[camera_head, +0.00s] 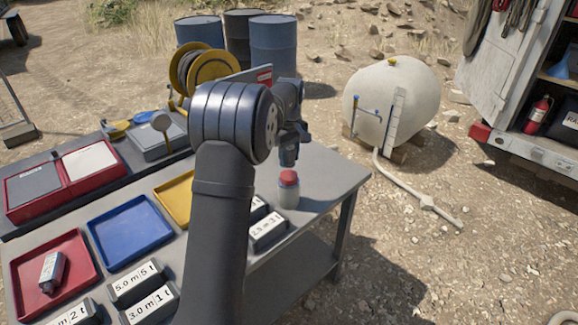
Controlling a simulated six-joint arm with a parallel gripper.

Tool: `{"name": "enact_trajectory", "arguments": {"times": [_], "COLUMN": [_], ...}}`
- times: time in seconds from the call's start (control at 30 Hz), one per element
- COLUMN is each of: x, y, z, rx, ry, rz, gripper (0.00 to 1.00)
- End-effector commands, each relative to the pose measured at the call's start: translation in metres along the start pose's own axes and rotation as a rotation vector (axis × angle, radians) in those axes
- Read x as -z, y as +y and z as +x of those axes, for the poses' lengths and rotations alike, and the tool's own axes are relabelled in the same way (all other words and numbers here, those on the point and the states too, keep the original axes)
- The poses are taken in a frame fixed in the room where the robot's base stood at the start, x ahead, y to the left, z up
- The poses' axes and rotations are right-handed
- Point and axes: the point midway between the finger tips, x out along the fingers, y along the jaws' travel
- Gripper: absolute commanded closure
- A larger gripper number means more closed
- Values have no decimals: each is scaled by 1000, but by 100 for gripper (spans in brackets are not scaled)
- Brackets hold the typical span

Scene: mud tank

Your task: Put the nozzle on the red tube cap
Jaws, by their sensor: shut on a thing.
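The red tube cap (289,178) sits on top of a pale, upright tube (289,196) near the right edge of the table. My gripper (288,160) points down just above the cap, with at most a small gap in the picture. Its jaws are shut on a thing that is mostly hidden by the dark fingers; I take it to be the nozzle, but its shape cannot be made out. No other nozzle can be made out on the table. Whether the held thing touches the cap cannot be told from this angle.
The grey table (330,175) bears a red tray (85,255) with a small labelled item, a blue tray (130,232), a yellow tray (174,197) and several number blocks (136,284). The table right of the tube is clear. A white tank (390,95) stands beyond.

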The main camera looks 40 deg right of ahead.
Motion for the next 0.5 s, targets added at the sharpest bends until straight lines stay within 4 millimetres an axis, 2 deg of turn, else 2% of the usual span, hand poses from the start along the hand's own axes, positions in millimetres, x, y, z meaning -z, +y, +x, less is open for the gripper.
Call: {"name": "enact_trajectory", "arguments": {"times": [0.13, 0.3, 0.5], "x": [1, 0, 1], "y": [0, 0, 0], "z": [12, 37, 40], "rx": [1, 2, -1], "ry": [-1, -1, 1], "rz": [1, 0, 0], "gripper": [87, 87, 87]}}
